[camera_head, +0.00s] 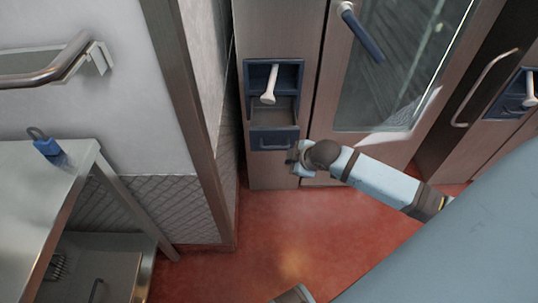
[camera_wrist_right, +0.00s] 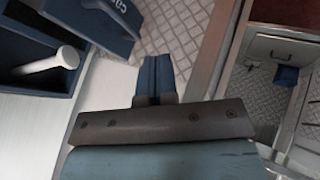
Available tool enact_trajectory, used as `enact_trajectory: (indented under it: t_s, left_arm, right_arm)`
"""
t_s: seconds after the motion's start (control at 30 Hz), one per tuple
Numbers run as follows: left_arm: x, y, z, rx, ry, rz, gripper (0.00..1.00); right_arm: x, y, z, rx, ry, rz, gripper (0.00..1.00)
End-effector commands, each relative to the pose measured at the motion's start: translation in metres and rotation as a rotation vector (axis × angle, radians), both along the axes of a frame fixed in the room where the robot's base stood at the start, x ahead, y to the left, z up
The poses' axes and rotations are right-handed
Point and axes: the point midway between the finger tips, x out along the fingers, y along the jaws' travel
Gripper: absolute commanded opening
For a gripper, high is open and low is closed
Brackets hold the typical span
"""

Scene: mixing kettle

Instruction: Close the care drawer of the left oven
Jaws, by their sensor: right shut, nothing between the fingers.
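The left oven (camera_head: 270,28) stands upright in the middle of the head view. Its care drawer (camera_head: 272,141) has a blue front and is pulled out, so its inside shows behind the front. In the wrist view the drawer (camera_wrist_right: 103,22) is at the top, with lettering on it. My right gripper (camera_head: 293,157) is beside the drawer's lower right corner in the head view. Its blue fingers (camera_wrist_right: 158,78) are together and empty. In the wrist view they are apart from the drawer in the picture; exact depth is unclear. My left gripper is not in view.
A white lever (camera_head: 269,85) sticks out of the blue recess above the drawer. The glass oven door (camera_head: 400,60) is to the right. A steel table (camera_head: 50,185) and a wall with a rail (camera_head: 45,75) are at left. Red floor (camera_head: 290,235) is open in front.

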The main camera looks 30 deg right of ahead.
Motion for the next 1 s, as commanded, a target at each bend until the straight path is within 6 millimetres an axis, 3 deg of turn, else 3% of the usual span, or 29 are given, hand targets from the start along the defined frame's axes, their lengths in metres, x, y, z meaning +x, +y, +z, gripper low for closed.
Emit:
enact_trajectory:
  t_s: [0.27, 0.6, 0.8, 1.0]
  left_arm:
    - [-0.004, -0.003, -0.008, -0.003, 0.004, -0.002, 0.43]
    - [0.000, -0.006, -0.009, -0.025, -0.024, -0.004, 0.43]
    - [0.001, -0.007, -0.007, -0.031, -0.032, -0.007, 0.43]
    - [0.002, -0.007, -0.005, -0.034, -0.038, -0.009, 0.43]
  right_arm:
    - [0.020, 0.001, -0.023, -0.006, 0.004, 0.002, 0.00]
    - [0.065, 0.008, -0.079, -0.005, 0.003, 0.002, 0.00]
    - [0.089, -0.007, -0.072, -0.006, 0.001, 0.002, 0.00]
    - [0.098, -0.013, -0.070, -0.006, 0.002, 0.003, 0.00]
